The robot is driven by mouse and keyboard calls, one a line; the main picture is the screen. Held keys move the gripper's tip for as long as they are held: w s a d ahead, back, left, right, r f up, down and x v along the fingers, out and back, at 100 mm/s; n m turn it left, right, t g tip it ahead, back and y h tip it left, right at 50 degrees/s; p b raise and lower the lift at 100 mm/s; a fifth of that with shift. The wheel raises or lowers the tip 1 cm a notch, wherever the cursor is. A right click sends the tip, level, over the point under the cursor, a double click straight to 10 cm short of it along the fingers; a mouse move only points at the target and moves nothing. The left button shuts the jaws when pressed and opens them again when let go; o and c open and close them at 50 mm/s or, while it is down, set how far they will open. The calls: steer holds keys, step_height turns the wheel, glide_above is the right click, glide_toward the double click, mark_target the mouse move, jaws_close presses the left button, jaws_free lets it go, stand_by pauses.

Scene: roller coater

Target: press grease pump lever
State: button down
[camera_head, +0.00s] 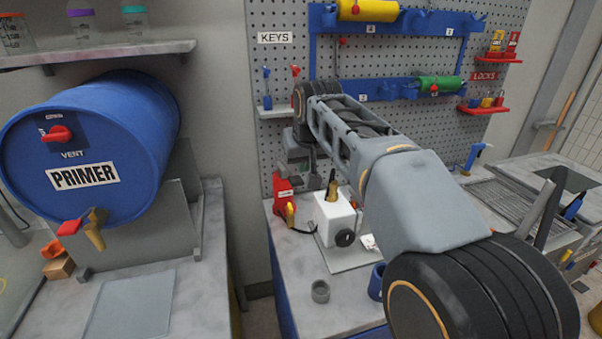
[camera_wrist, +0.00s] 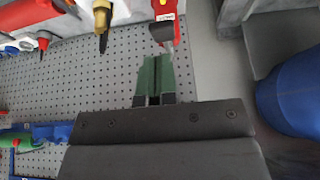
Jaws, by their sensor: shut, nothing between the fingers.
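A small red unit (camera_head: 284,193) with a white label and a yellow-black part stands at the bench's back left edge; no view shows plainly which part is the pump lever. It also shows in the wrist view (camera_wrist: 166,22), at the top. Beside it is a white box (camera_head: 334,215) with a brass piece on top and a dark round knob. My gripper (camera_wrist: 156,60) has its green fingers shut and empty, tips close to the red unit in the wrist picture; contact cannot be told. In the head view my arm partly hides the gripper.
A blue PRIMER drum (camera_head: 95,140) lies on a stand at left. A pegboard (camera_head: 275,75) with blue racks (camera_head: 390,88) rises behind the bench. A small grey cup (camera_head: 320,291) and a blue mug (camera_head: 376,281) stand on the bench front. The bench's front left is mostly clear.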

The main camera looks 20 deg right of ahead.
steer(key=shift+s+r, duration=0.35)
steer(key=shift+r, duration=0.3)
stand_by(2.1)
step_height(320, 180, up, 3)
steer(key=m+t+p, duration=0.1)
steer(key=m+p, duration=0.6)
steer(key=p, duration=0.5)
glide_above(297, 177)
steer(key=shift+w+r+m+t+y, duration=0.15)
steer(key=shift+w+m+t+y, duration=0.35)
steer(key=shift+w+t, duration=0.1)
steer(key=f+b, duration=0.2)
steer(key=f, duration=0.1)
steer(key=s+f+b, duration=0.1)
steer(key=f+b, duration=0.1)
steer(key=b, duration=0.1)
steer(key=f+b, duration=0.2)
steer(key=f, duration=0.1)
steer(key=shift+s+f, duration=0.25)
steer(key=shift+f, duration=0.1)
